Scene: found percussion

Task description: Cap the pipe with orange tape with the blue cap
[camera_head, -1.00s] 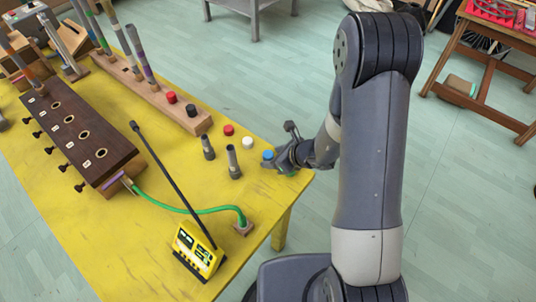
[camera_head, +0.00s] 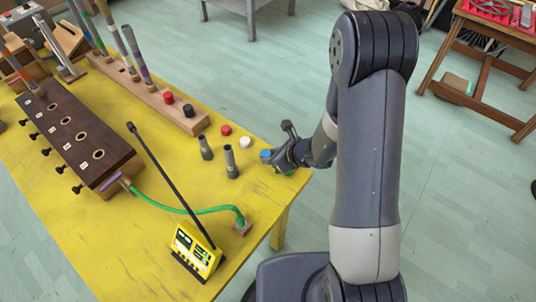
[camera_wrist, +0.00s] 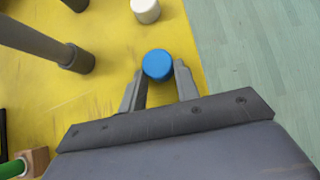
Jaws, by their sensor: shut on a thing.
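The blue cap (camera_head: 266,154) is at the right end of the yellow table. In the wrist view the blue cap (camera_wrist: 158,64) sits between the fingertips of my gripper (camera_wrist: 160,78), which is shut on it. In the head view my gripper (camera_head: 278,157) is low by the table's corner; I cannot tell whether the cap touches the table. Several taped pipes stand at the upper left, one with a purple band (camera_head: 140,62) in a wooden plank. An orange-brown band shows on a pipe (camera_head: 27,77) at the far left, but its colour is too small to be sure.
Two short dark pipes (camera_head: 230,161) stand left of my gripper. A white cap (camera_head: 244,141) and a red cap (camera_head: 226,130) lie nearby. The yellow meter (camera_head: 196,252) with its dark rod, the green hose (camera_head: 170,208) and the dark wooden box (camera_head: 75,133) take up the left.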

